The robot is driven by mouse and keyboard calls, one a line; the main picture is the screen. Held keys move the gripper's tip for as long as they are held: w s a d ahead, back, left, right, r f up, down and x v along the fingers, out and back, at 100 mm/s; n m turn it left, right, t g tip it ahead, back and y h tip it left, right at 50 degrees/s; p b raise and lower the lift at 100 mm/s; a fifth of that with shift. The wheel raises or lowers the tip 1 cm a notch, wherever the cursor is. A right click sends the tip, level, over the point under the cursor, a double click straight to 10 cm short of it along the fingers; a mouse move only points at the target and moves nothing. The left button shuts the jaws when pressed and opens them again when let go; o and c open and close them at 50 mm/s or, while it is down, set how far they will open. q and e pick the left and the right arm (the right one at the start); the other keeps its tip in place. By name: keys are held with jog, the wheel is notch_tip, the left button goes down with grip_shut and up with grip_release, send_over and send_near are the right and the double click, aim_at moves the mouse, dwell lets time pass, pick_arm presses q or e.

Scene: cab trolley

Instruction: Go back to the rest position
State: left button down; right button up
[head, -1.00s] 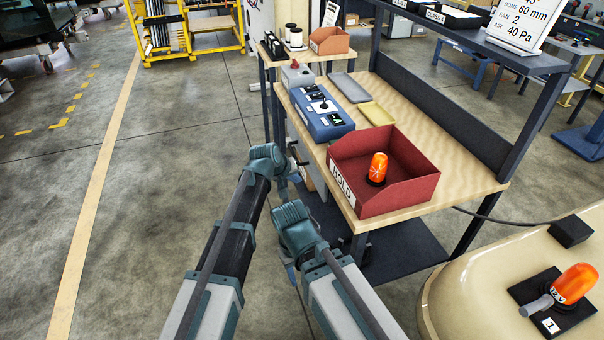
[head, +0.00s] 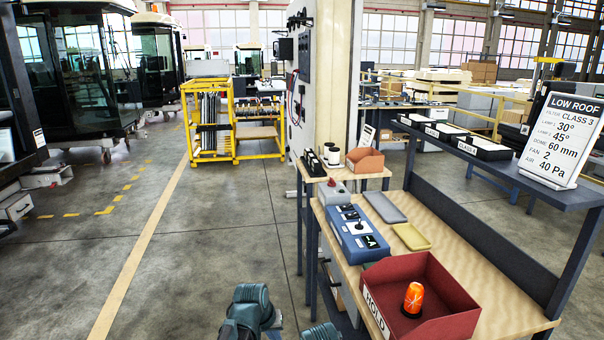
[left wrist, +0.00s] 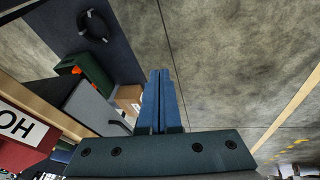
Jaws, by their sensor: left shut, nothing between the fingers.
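My left gripper (left wrist: 158,100) is shut, its two blue fingers side by side with nothing between them. In the left wrist view it hangs over the grey floor, beside the trolley. In the head view only parts of my arms show at the bottom edge; both grippers are hidden below the frame. The red HOLD bin (head: 455,290) stands on the near end of the trolley's wooden top (head: 440,235) with an orange beacon (head: 413,297) in it. The bin's edge also shows in the left wrist view (left wrist: 28,155).
A blue control box (head: 350,240), a grey tray (head: 384,207) and a yellow pad (head: 411,237) lie on the trolley. In the left wrist view, a green crate (left wrist: 98,85), a cardboard box (left wrist: 128,98) and a black ring (left wrist: 94,27) sit lower down. Floor left of the trolley is clear.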

pick_arm(q)
jog(key=s+a+f+g+y, duration=0.1)
jog(key=s+a+g+y, duration=0.15)
jog(key=s+a, duration=0.9)
jog(key=s+d+r+m+p, duration=0.2)
jog(key=s+d, duration=0.1)
jog(key=d, duration=0.3)
jog(key=s+d+r+m+g+p, duration=0.1)
jog(key=s+d+r+m+p, duration=0.1)
jog(key=d, duration=0.4)
jog(key=shift+s+d+r+y+p, duration=0.25)
jog(key=shift+s+r+y+p, duration=0.2)
jog(key=shift+s+r+p, duration=0.35)
jog(key=shift+s+f, duration=0.1)
